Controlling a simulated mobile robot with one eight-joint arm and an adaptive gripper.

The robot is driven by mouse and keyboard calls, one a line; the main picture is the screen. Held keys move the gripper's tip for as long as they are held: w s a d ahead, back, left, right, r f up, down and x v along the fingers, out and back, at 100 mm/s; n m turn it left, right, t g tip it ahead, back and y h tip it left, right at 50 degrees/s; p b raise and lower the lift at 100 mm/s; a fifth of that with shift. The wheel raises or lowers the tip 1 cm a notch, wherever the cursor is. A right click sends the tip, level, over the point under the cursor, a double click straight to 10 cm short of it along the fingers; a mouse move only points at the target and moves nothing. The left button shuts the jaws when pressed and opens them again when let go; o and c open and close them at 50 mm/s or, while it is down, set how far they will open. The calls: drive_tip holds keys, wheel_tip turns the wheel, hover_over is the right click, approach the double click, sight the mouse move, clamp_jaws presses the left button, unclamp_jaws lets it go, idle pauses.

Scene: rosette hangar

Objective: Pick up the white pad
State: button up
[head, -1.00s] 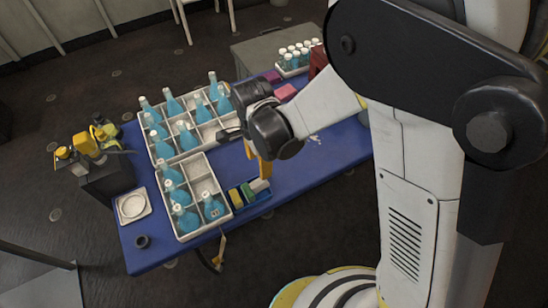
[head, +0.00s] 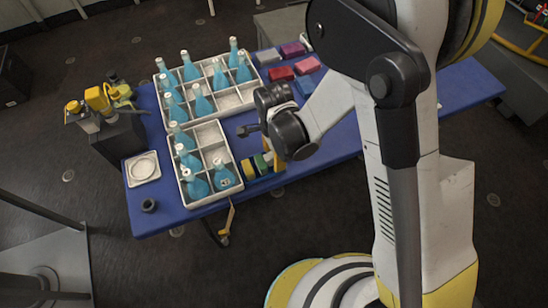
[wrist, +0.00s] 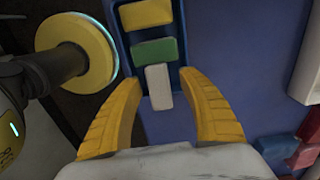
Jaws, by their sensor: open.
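The white pad (wrist: 158,87) lies in a narrow blue tray (wrist: 178,45), below a green pad (wrist: 154,51) and a yellow pad (wrist: 145,14) in the wrist view. My gripper (wrist: 160,80) is open, with one yellow finger on each side of the white pad and gaps visible. I cannot tell how far above the tray the fingertips are. In the head view, my gripper (head: 273,158) is over the end of the pad row. The yellow pad (head: 249,170) and green pad (head: 261,165) show there; the white pad is mostly hidden behind my gripper.
Divided white crates (head: 212,135) with blue bottles stand left of my gripper on the blue table (head: 160,205). Red and purple blocks (head: 282,74) lie behind it. A white square dish (head: 142,168) and a small black ring (head: 149,205) are at the table's left end.

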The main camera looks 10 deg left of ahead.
drive_tip(key=c, duration=0.9)
drive_tip(key=shift+r, duration=0.15)
wheel_tip(320, 180, up, 4)
drive_tip(key=shift+r+p, duration=0.1)
drive_tip(key=shift+p, duration=1.05)
drive_tip(key=s+d+r+p, duration=0.1)
drive_tip(key=s+d+r, duration=0.1)
drive_tip(key=d, duration=0.1)
drive_tip(key=s+d+r+p, duration=0.1)
drive_tip(key=s+d+r, duration=0.1)
drive_tip(key=d, duration=0.1)
drive_tip(key=s+d+r+p, duration=0.1)
drive_tip(key=s+d+r, duration=0.1)
drive_tip(key=d, duration=0.1)
drive_tip(key=shift+s+d+r, duration=0.3)
drive_tip(key=shift+s+r, duration=0.05)
drive_tip(key=shift+o, duration=0.8)
clamp_jaws()
